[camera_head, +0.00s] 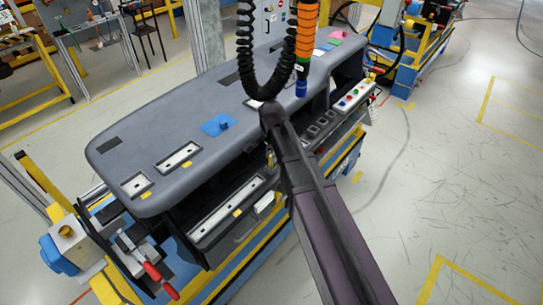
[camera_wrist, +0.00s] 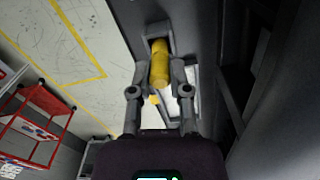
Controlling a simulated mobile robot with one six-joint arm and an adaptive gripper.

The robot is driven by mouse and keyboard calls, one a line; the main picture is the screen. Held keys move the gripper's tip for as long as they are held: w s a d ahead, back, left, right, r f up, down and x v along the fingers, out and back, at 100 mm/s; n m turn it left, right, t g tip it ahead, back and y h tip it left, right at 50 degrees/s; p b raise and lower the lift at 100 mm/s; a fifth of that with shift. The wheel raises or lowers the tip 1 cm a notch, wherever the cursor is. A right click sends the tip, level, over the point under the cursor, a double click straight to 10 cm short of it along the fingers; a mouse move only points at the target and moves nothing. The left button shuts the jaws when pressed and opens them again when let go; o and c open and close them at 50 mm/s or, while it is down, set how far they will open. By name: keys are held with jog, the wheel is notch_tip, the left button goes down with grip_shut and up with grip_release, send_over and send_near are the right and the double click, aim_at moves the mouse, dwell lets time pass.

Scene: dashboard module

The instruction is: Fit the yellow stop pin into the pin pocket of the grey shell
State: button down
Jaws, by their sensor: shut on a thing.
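The yellow stop pin (camera_wrist: 159,66) is a short, stepped cylinder between the two fingers of my gripper (camera_wrist: 160,76) in the wrist view. My gripper is shut on it. The pin's far end lies at a small grey squared frame (camera_wrist: 157,31); I cannot tell whether it is in it or only in front of it, nor whether this frame is the pin pocket. The grey shell (camera_head: 135,150) is the long dashboard body in the head view. My arm reaches to its front side there and hides most of my gripper.
A black coiled cable (camera_head: 245,50) and an orange hanging tool (camera_head: 306,40) hang above the shell. A blue piece (camera_head: 218,125) lies on its top. A panel with coloured buttons (camera_head: 350,98) is at its front right. The floor at right is open.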

aim_at(271, 155)
jog(key=shift+f+b, duration=0.95)
jog(key=shift+f, duration=0.05)
jog(key=c, duration=0.5)
grip_release()
jog(key=shift+r, duration=0.25)
notch_tip(271, 155, up, 10)
jog(key=p, duration=1)
jog(key=shift+f, duration=0.25)
dwell(0.5)
